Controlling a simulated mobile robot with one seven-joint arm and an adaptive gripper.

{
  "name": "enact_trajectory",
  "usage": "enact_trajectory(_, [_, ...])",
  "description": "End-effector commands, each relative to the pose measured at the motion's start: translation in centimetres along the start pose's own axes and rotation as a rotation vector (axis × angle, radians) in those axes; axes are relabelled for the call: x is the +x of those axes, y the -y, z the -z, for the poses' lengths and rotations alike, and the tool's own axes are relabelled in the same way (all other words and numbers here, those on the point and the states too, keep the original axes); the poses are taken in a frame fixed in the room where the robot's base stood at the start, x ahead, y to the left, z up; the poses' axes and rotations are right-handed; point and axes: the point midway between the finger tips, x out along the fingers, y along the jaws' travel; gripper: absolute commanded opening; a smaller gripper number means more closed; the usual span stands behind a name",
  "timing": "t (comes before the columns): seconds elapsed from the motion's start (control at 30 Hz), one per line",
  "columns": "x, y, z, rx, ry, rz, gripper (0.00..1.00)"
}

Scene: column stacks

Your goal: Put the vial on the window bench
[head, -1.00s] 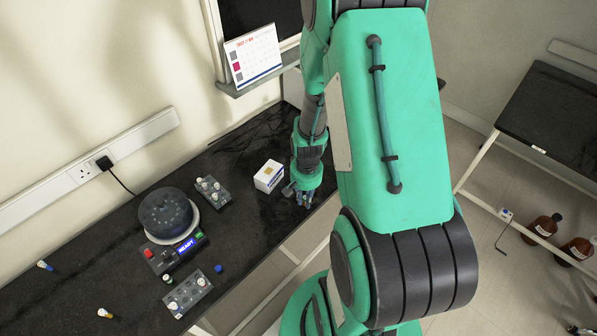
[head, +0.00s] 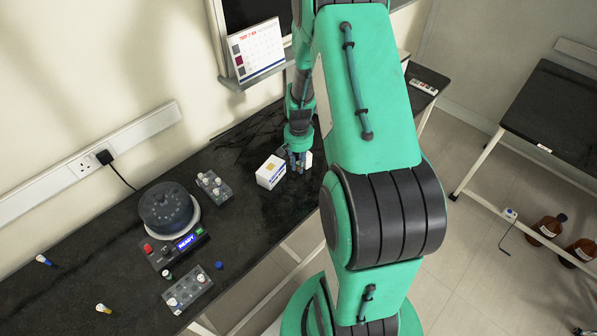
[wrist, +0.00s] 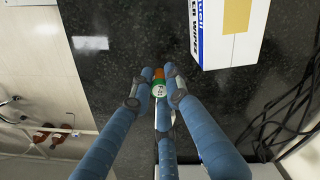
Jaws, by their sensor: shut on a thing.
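My gripper (head: 300,165) is over the dark bench (head: 110,235) along the wall, just right of a white box (head: 271,172). In the wrist view its blue fingers (wrist: 159,84) are shut on a small vial (wrist: 158,91) with green, white and orange parts. The fingers hide much of the vial's sides. The box (wrist: 228,35) lies ahead and to the right of the fingers there. I cannot tell whether the vial touches the bench top.
A round centrifuge-like device (head: 168,210) and two vial racks (head: 214,188) (head: 187,290) stand left of the box. Loose vials (head: 44,260) (head: 103,308) lie farther left. Cables (wrist: 285,115) lie near the box.

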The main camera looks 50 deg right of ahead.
Motion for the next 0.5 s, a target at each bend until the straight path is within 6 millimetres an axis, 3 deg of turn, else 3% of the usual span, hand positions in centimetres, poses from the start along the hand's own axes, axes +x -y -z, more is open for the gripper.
enact_trajectory(0.33, [0.1, 0.0, 0.0, 0.0, 0.001, 0.0, 0.0])
enact_trajectory(0.5, [1.6, 0.0, -0.1, 0.0, 0.004, -0.001, 0.0])
